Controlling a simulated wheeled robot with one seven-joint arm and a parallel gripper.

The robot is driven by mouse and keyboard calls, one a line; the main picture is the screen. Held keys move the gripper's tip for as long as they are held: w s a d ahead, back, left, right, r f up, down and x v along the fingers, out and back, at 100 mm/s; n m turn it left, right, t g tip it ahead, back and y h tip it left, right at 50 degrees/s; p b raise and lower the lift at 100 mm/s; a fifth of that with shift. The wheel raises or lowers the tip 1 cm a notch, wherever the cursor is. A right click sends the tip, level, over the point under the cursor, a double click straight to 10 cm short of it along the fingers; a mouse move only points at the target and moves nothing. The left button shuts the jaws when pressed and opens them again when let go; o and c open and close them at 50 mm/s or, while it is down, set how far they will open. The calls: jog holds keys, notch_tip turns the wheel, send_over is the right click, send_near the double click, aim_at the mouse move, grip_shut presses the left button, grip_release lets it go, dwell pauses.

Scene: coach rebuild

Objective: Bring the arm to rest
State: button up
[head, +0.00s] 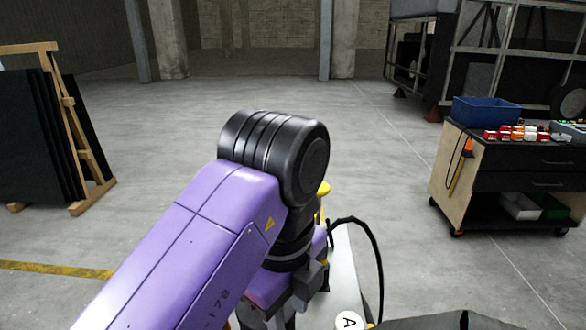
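My purple arm rises from the lower left of the head view to a black ribbed joint in the middle. Past that joint, it bends down to another short purple part near the bottom edge. The fingers of my gripper do not show, so its state and anything in it are hidden. A black cable loops out to the right of the arm. The arm touches nothing of the room that I can see.
A wheeled cart (508,182) with a blue bin (486,111) and several small red and white items stands at right. A wooden rack (66,98) holding dark panels stands at left. Grey floor (400,160) between them is clear, back to the pillars (167,40).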

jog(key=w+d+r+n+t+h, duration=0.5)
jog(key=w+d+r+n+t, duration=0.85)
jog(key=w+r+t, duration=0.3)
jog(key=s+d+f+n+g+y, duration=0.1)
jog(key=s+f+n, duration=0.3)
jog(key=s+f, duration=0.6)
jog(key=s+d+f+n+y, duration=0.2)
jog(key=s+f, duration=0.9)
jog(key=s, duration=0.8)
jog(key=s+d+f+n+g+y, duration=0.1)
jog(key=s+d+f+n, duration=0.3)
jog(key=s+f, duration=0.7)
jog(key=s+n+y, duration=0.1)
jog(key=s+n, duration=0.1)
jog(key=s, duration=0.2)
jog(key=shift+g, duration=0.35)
